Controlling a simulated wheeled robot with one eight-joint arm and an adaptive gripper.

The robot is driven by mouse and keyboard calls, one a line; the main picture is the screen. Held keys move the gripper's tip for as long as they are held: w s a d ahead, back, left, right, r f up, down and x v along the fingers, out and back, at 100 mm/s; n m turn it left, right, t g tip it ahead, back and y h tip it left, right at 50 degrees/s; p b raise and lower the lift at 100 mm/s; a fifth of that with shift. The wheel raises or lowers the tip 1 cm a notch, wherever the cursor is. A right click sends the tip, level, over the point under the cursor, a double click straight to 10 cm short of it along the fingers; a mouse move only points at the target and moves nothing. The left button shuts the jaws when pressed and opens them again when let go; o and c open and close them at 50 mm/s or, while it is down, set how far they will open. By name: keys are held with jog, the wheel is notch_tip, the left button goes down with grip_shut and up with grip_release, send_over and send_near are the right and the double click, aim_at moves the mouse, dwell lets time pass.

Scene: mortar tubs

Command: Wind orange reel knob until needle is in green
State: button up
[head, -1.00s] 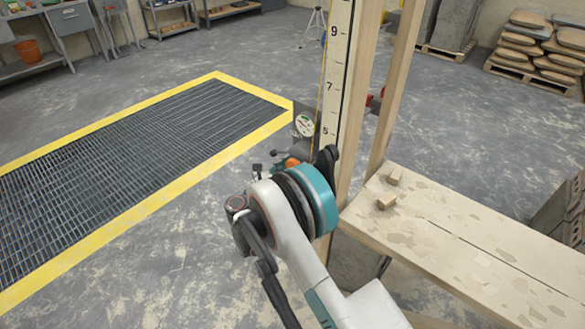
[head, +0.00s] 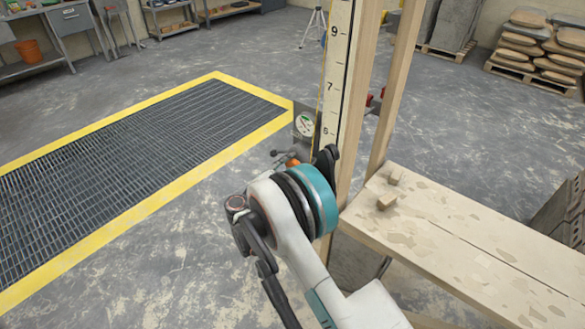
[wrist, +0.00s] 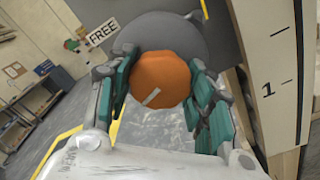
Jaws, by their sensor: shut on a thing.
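The orange reel knob (wrist: 163,80) sits on a round grey reel (wrist: 165,35) in the wrist view, with a pale mark on its face. My gripper (wrist: 160,85) is shut on the knob, one green-padded finger on each side. In the head view a bit of the orange knob (head: 293,162) shows beyond my arm, which hides most of the reel and the gripper. Above it, the round white gauge (head: 304,124) is fixed beside the measuring board. Its face shows some green and a thin dark needle, too small to read surely.
The tall numbered board (head: 337,75) stands close to the right of the gauge. A wooden bench (head: 470,245) with small blocks lies at the right. A yellow-edged floor grating (head: 130,140) is on the left. A FREE label (wrist: 103,31) shows in the wrist view.

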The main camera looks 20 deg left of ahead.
jog(key=shift+m, duration=0.8)
jog(key=o, duration=1.1)
jog(key=v, duration=1.2)
